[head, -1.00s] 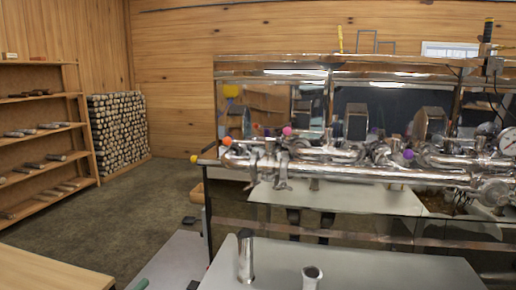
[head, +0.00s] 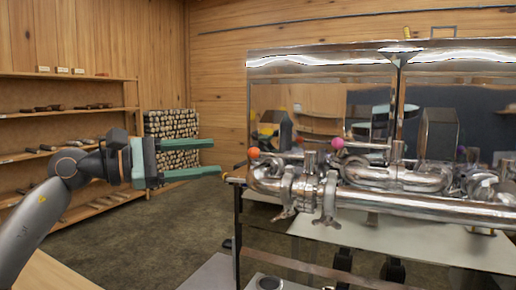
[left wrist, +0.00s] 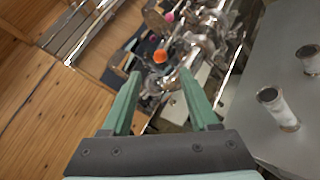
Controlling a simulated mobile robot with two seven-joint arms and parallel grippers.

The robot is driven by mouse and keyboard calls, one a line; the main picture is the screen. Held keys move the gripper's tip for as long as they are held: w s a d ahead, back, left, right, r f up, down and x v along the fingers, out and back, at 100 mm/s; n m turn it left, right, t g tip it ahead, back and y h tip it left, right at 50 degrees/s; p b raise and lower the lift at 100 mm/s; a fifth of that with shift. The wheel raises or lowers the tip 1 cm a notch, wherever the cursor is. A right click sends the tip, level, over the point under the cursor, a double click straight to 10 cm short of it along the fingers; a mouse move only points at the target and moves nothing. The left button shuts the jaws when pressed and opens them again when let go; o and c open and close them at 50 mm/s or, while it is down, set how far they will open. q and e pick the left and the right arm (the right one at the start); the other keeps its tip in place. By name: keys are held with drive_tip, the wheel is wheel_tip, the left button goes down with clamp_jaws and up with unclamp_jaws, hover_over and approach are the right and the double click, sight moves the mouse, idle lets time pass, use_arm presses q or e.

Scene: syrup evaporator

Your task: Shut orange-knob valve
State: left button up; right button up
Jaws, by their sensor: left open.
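The orange knob (head: 254,153) sits at the left end of the shiny steel pipework on the evaporator, above clamped pipe joints. My left gripper (head: 214,157) comes in from the left with its two green fingers spread, one above the other, pointing at the knob. A gap shows between the fingertips and the knob. In the left wrist view the orange knob (left wrist: 160,56) lies just beyond and between the open fingertips (left wrist: 160,74), with nothing held. My right gripper is not in view.
Wooden shelves (head: 65,110) and stacked logs (head: 172,135) are behind my left arm. Two upright metal tubes, one here (left wrist: 278,108), stand on a grey surface.

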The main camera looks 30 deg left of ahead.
sight(253, 150)
use_arm(q)
drive_tip(key=shift+p+x, duration=2.6)
drive_tip(key=shift+x, duration=2.7)
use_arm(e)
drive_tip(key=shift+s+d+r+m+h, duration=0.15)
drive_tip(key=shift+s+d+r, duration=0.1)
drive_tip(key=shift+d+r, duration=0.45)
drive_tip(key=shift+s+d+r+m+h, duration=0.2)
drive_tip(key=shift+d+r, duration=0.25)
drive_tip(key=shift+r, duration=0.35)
use_arm(q)
drive_tip(key=shift+c, duration=0.2)
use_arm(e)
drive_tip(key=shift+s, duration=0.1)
use_arm(q)
drive_tip(key=c, duration=0.8)
drive_tip(key=shift+c, duration=0.5)
drive_tip(key=shift+a, duration=0.1)
clamp_jaws()
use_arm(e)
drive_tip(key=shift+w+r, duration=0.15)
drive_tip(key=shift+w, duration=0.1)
use_arm(q)
drive_tip(key=shift+r, duration=0.2)
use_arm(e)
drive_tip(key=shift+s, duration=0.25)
